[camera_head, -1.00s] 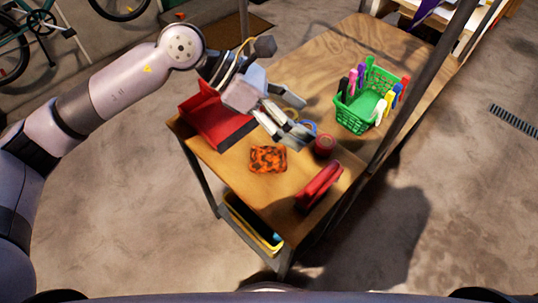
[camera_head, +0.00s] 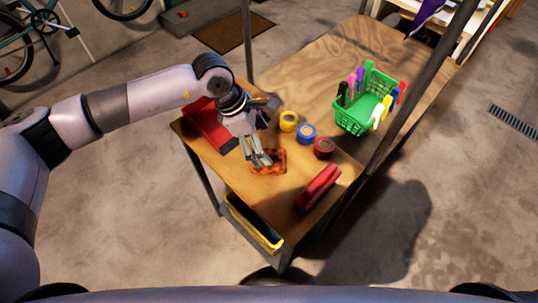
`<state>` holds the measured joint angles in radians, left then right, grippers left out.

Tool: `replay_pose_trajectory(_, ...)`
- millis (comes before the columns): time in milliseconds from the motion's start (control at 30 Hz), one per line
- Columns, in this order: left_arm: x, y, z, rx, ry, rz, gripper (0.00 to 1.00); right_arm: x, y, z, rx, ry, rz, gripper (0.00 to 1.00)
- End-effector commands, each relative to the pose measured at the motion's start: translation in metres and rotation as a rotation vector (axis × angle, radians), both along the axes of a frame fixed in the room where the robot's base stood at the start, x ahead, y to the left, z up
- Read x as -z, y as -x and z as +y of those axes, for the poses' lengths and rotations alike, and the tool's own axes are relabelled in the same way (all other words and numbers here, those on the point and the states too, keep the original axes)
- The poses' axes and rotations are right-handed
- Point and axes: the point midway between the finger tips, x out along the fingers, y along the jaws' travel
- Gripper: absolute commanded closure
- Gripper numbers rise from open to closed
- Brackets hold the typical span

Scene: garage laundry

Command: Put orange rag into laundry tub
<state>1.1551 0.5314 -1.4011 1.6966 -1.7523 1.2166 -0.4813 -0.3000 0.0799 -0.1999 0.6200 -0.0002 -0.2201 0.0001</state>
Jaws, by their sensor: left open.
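The orange rag (camera_head: 279,167) lies crumpled on the wooden workbench (camera_head: 262,187), orange with dark patches. My left gripper (camera_head: 262,163) points down over the rag's left part and hides some of it. Its fingers are open; I cannot tell whether they touch the rag. A yellow-rimmed tub (camera_head: 246,229) sits on the shelf under the bench, its dark inside partly visible; I cannot tell if it is the laundry tub. My right gripper is not in view.
A red box (camera_head: 203,127) stands behind my left gripper. Yellow tape (camera_head: 288,121), blue tape (camera_head: 306,134), red tape (camera_head: 324,148) and a red tool (camera_head: 317,187) lie right of the rag. A green basket (camera_head: 366,103) holds several markers. Metal posts (camera_head: 408,86) rise from the bench.

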Motion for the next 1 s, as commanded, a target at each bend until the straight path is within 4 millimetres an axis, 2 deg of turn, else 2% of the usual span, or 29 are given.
replay_pose_trajectory(200,0.012,0.0,-0.005,-0.001,0.0,0.003,0.2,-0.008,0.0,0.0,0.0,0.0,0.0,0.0)
replay_pose_trajectory(367,0.035,-0.001,-0.01,0.0,0.0,0.004,0.2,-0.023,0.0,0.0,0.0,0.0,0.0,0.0)
replay_pose_trajectory(533,0.054,-0.002,-0.017,0.001,0.001,0.002,0.2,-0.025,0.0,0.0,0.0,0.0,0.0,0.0)
replay_pose_trajectory(800,0.057,-0.002,-0.018,0.0,0.001,0.0,0.21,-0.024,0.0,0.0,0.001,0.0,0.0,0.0)
replay_pose_trajectory(1000,0.057,-0.003,-0.018,0.0,0.001,0.0,0.34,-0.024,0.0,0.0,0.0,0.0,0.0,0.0)
